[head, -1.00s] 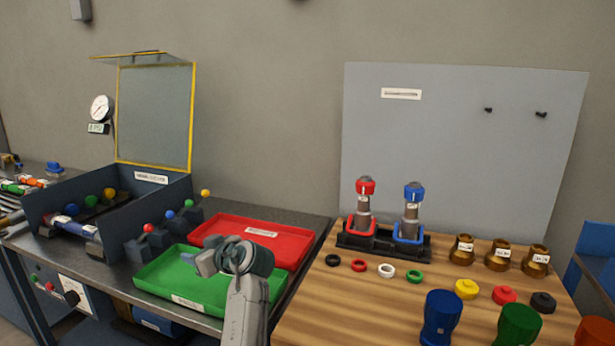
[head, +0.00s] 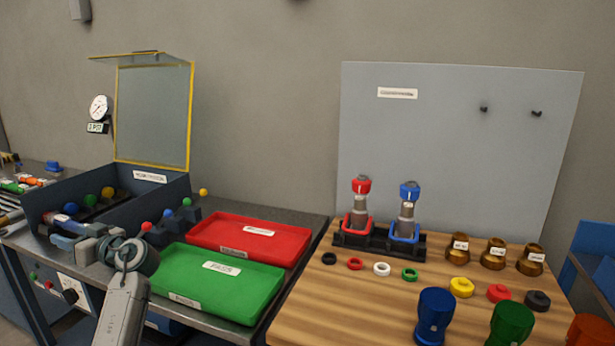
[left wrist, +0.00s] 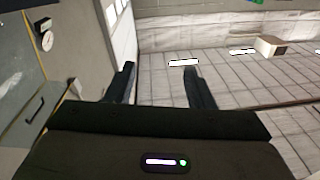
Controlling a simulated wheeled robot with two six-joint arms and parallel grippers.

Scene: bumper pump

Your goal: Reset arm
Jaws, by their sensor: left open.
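My left arm comes in at the lower left of the head view, and its gripper (head: 68,230) is by the near wall of the open grey test box (head: 150,205). In the left wrist view the two dark fingers (left wrist: 160,85) stand wide apart with nothing between them. Beyond them are wall, floor and lights. My right gripper is in neither view.
A green tray (head: 245,300) and a red tray (head: 290,237) lie right of my arm, both empty. The wooden bench (head: 330,315) holds a red pump (head: 361,186), a blue pump (head: 409,191), rings, caps and brass parts. A yellow-framed lid (head: 190,120) stands raised.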

